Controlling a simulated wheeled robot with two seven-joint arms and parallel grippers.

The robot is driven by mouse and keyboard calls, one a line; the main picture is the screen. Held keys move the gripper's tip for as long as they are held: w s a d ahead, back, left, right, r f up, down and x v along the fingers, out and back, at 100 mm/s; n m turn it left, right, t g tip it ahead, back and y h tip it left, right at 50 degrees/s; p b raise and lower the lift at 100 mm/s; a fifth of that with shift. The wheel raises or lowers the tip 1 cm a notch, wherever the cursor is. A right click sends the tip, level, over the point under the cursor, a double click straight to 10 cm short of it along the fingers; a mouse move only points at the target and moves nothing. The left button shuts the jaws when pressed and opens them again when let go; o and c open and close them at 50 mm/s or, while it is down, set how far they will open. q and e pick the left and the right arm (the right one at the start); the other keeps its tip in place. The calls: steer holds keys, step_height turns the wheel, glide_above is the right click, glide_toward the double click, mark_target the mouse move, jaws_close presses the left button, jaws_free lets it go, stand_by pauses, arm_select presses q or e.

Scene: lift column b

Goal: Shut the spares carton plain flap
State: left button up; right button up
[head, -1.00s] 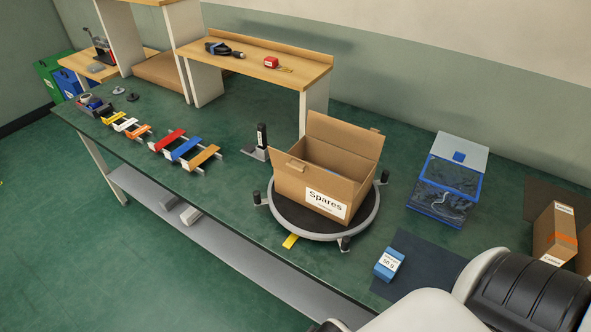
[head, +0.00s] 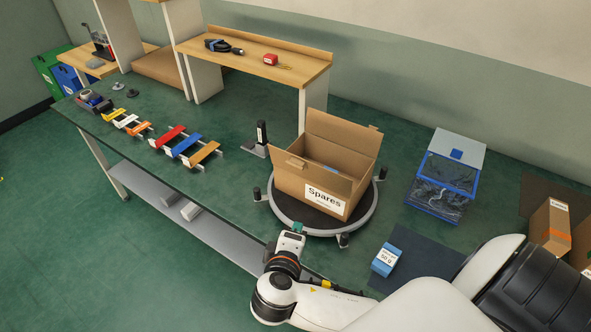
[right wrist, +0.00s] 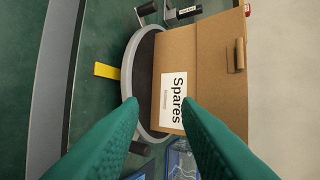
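The brown spares carton (head: 290,183) sits on a dark turntable with a grey rim (head: 283,226), its white "Spares" label facing me. Its top is open. Something blue is partly visible inside. My left gripper is not in view.
A blue small box (head: 386,260) lies on a dark mat right of my forearm. A blue-framed clear bin (head: 440,185) stands right of the turntable. Coloured strips lie at left, and a wooden shelf (head: 255,60) is behind.

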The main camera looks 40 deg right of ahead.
mark_target(306, 175)
steer(key=w+r+n+t+h, duration=0.2)
steer(key=w+r+t+h, duration=0.2)
steer(key=r, duration=0.2)
steer(key=p+x, duration=0.2)
steer(key=x, duration=0.9)
steer(key=shift+w+d+f, duration=0.15)
steer(key=shift+d+f, duration=0.15)
steer(key=shift+d, duration=0.1)
jaws_close()
